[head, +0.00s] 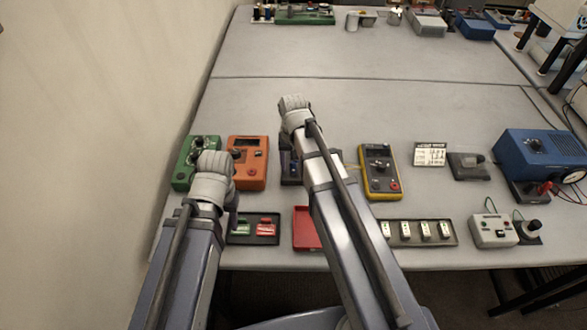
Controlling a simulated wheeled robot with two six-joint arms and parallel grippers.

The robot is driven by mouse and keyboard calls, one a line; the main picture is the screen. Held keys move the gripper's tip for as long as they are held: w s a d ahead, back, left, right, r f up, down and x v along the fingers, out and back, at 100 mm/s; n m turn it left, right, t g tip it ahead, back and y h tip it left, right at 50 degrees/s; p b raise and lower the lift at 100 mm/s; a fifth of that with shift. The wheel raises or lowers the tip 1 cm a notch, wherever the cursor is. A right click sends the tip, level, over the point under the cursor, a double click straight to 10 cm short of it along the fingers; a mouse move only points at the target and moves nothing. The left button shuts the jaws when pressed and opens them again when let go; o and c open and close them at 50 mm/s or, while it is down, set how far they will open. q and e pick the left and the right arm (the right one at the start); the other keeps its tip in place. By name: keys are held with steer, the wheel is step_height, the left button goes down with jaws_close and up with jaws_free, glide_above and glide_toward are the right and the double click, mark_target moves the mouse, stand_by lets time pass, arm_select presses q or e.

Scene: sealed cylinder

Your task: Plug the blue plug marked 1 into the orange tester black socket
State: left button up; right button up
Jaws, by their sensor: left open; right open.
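The orange tester (252,178) lies on the grey table left of centre, with a dark display and a dial. Its black socket cannot be made out at this size. A dark holder with a blue part (289,168) sits just right of the tester, partly hidden by my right arm. I cannot tell whether it holds the blue plug, and no mark 1 is readable. My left gripper (215,162) is open over the tester's left edge, covering part of it. My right gripper (292,103) is open, beyond the tester and to its right, over bare table.
A green meter (186,170) stands left, a yellow meter (379,178) right of centre. A dark tray (240,240) with green and red pieces, a red tray (303,238) and a tray of white pieces (453,240) line the front. A blue box (535,150) stands right. The middle back is clear.

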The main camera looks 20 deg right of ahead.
stand_by(0.7)
jaws_close()
stand_by(0.3)
arm_select(q)
steer(key=shift+r, duration=0.15)
arm_select(e)
steer(key=shift+r, duration=0.1)
stand_by(0.8)
steer(key=shift+r+p, duration=2.95)
steer(key=shift+p, duration=0.1)
arm_select(q)
step_height(320, 180, up, 6)
steer(key=shift+f, duration=0.1)
